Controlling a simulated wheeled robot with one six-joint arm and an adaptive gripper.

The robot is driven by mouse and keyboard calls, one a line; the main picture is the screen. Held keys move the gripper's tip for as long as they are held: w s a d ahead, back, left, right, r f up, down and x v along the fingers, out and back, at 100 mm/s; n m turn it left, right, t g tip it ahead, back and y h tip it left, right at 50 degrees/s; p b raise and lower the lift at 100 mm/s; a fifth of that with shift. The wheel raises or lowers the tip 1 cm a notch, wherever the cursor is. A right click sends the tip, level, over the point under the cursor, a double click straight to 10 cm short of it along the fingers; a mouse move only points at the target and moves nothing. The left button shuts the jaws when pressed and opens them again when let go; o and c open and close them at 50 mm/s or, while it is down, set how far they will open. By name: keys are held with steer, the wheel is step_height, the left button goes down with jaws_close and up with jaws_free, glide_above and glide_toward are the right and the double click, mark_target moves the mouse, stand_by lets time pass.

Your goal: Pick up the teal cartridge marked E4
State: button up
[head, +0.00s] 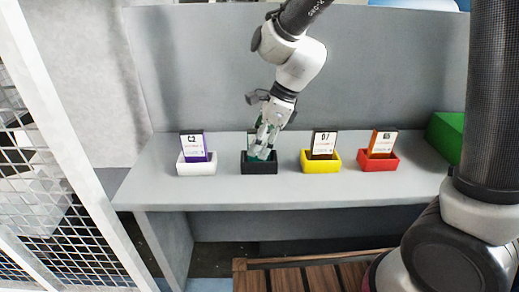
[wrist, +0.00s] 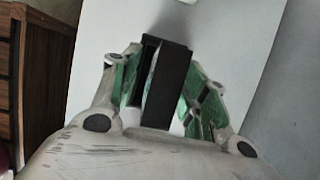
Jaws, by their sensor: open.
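The teal cartridge (head: 252,154) stands in the black holder (head: 259,169) on the grey bench, second from the left. My gripper hides most of it, and its marking cannot be read. My gripper (head: 264,146) points down at this cartridge, its fingers at the cartridge's height. In the wrist view, the open fingers with green pads (wrist: 165,85) stand on either side of a dark upright block (wrist: 172,85). A gap shows beside the block; I cannot tell whether either pad touches it.
A purple cartridge (head: 193,147) in a white holder (head: 197,167) stands left. A brown cartridge (head: 323,145) in a yellow holder (head: 320,165) and an orange one (head: 382,143) in a red holder (head: 377,164) stand right. A green box (head: 447,136) is at far right.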

steer(key=shift+a+f, duration=0.1)
steer(key=shift+f, duration=0.15)
jaws_close()
steer(key=shift+r, duration=0.1)
